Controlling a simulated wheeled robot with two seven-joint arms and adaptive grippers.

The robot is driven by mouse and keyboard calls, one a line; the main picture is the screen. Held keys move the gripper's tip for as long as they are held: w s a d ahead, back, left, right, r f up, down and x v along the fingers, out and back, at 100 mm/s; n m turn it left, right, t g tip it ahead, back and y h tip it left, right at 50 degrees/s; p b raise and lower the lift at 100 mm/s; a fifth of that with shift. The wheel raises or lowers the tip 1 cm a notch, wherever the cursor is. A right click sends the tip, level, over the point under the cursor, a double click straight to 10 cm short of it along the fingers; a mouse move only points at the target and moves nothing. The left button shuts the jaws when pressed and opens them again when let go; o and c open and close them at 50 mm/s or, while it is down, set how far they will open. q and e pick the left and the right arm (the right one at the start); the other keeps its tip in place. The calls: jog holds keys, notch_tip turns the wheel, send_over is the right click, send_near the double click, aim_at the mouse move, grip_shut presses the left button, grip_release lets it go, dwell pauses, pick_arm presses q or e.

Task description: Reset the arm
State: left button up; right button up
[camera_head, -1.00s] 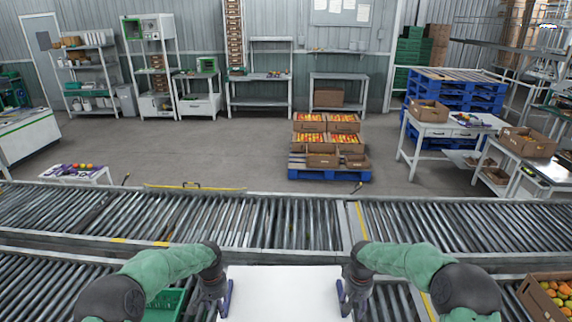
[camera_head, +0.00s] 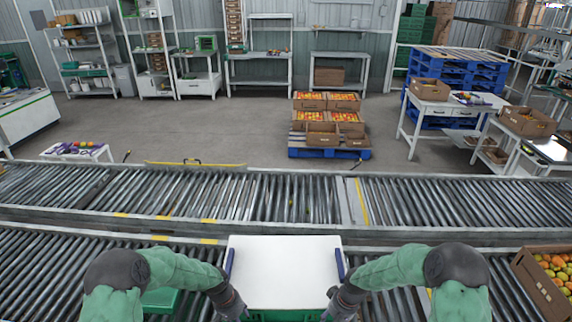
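My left gripper (camera_head: 229,262) and my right gripper (camera_head: 340,264) are at the lower middle of the head view. Their dark blue fingers point forward along the left and right sides of a white flat-topped panel (camera_head: 285,268). Only a narrow strip of finger shows on each side, so their opening is hard to judge. I see nothing held in either one. Both green arms come in from the bottom and bend inward. A green edge (camera_head: 285,315) shows just below the panel.
Roller conveyors (camera_head: 250,195) run across in front. A green crate (camera_head: 160,300) is partly hidden behind my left arm.

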pick_arm(q)
jog(key=s+d+f+n+b, duration=0.1)
jog(key=s+f, duration=0.3)
jog(key=s, duration=0.3)
jog(key=s+d+f+h+b, duration=0.1)
jog(key=s+f, duration=0.3)
jog(key=s, duration=0.4)
jog(key=s+d+f+n+b, duration=0.1)
jog(key=s+d+f+b, duration=0.2)
jog(key=s+f, duration=0.2)
jog(key=shift+s+d+n+h, duration=0.2)
jog(key=shift+s+n+h, duration=0.1)
jog(key=shift+s, duration=1)
pick_arm(e)
jog(key=s+a+f, duration=0.1)
jog(key=s+f, duration=0.3)
jog(key=s, duration=0.3)
jog(key=s+a+f+m+y, duration=0.1)
jog(key=s+a+f, duration=0.1)
jog(key=s+f, duration=0.2)
jog(key=s+a+f+m, duration=0.1)
jog(key=s+f, duration=0.4)
jog(key=s, duration=0.6)
jog(key=shift+a+t+y, duration=0.3)
jog(key=shift+a, duration=0.35)
